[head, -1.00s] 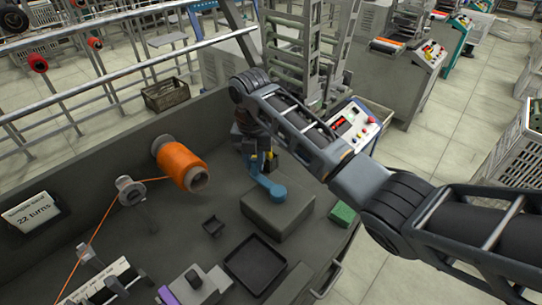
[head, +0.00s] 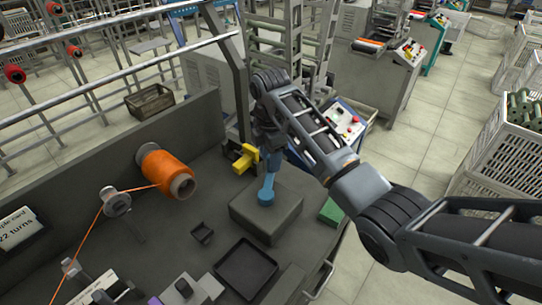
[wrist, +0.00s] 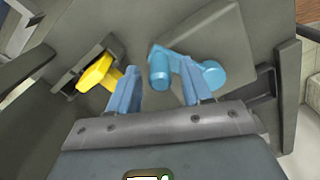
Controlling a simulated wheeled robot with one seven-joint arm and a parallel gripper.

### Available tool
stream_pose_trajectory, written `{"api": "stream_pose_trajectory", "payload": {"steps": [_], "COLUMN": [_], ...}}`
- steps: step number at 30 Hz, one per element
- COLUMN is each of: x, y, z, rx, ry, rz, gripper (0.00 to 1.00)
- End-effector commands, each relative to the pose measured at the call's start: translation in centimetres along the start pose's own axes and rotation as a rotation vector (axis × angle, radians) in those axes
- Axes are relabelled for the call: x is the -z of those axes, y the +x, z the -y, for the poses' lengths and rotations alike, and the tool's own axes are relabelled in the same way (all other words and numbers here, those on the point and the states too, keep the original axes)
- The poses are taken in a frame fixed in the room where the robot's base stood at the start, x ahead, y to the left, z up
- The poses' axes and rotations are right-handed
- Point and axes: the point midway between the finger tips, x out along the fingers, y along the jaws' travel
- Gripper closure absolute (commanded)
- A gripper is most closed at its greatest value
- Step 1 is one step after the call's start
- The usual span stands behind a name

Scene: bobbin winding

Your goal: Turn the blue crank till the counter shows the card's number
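The blue crank (head: 267,188) sits on a grey block on the bench, partly hidden by my arm in the head view. The wrist view shows its round knob (wrist: 159,72) and its arm running right to a rounded end (wrist: 212,74). My gripper (wrist: 159,67) is open, its two bluish fingers apart on either side of the knob in the picture. I see gaps beside the knob; contact cannot be told. The card (head: 18,229), cut off at the left edge, reads "22 turns", its first digit partly cropped. I cannot make out a counter reading.
An orange bobbin (head: 167,172) with thread stands left of the crank. A yellow part (head: 246,158) is close beside my gripper. The crank's grey block (head: 283,218), a black tray (head: 246,268) and a green block (head: 331,211) are on the bench. A console (head: 343,122) stands behind.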

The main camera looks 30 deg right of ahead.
Motion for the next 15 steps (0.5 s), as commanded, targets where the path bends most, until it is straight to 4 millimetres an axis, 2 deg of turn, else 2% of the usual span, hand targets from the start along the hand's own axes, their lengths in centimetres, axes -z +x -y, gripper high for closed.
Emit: {"api": "stream_pose_trajectory", "payload": {"steps": [1,4,11,15], "x": [0.0,0.0,0.0,0.0], "y": [0.0,-0.01,-0.06,-0.84], "z": [-0.01,-0.01,-0.02,-0.06], "rx": [0.0,0.0,0.0,-0.001], "ry": [0.0,-0.001,-0.002,-0.002], "rz": [0.0,0.0,0.0,0.0], "gripper": [0.46,0.37,0.36,0.36]}}
